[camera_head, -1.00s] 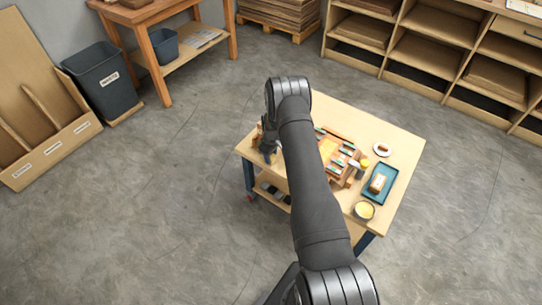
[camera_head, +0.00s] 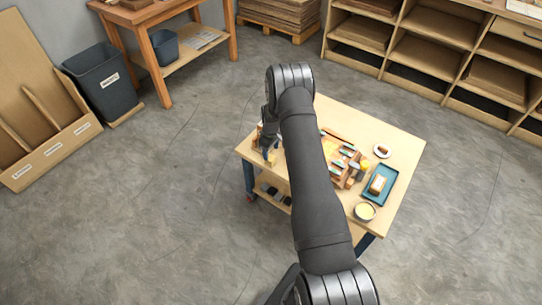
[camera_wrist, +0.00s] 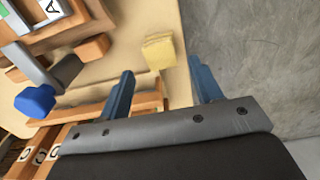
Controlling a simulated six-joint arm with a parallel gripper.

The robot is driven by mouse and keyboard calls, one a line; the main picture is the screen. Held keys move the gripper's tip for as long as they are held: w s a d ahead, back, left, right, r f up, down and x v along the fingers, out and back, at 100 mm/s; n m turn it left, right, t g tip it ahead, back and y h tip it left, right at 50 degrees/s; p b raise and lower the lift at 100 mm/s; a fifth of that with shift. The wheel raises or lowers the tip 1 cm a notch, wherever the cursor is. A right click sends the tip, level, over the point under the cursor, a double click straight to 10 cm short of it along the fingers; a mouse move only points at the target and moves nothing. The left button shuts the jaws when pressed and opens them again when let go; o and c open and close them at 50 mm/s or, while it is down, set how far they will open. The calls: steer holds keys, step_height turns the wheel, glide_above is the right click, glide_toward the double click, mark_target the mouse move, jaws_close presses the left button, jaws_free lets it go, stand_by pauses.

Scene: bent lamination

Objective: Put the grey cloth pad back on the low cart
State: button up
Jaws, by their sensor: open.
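The low cart (camera_head: 396,135) has a pale wooden top and dark blue legs, and stands in the middle of the head view. I cannot make out a grey cloth pad in either view. A small pale yellow, block-like pad (camera_wrist: 159,51) lies on the cart top near its edge in the wrist view; whether it is the task's pad I cannot tell. My gripper (camera_wrist: 161,85) is open and empty, its two blue fingers apart, with the yellow piece beyond the gap between them. In the head view my gripper (camera_head: 268,150) is over the cart's left corner, partly hidden by my arm.
A wooden fixture with clamps (camera_head: 345,163) sits mid-cart, partly behind my arm. A blue-tipped clamp (camera_wrist: 36,100) is left of my fingers. Bare floor surrounds the cart.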

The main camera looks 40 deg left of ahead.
mark_target(271, 158)
step_height(271, 158, up, 7)
stand_by(0.3)
steer(key=shift+f, duration=0.1)
step_height(271, 158, down, 12)
steer(key=shift+r, duration=1.05)
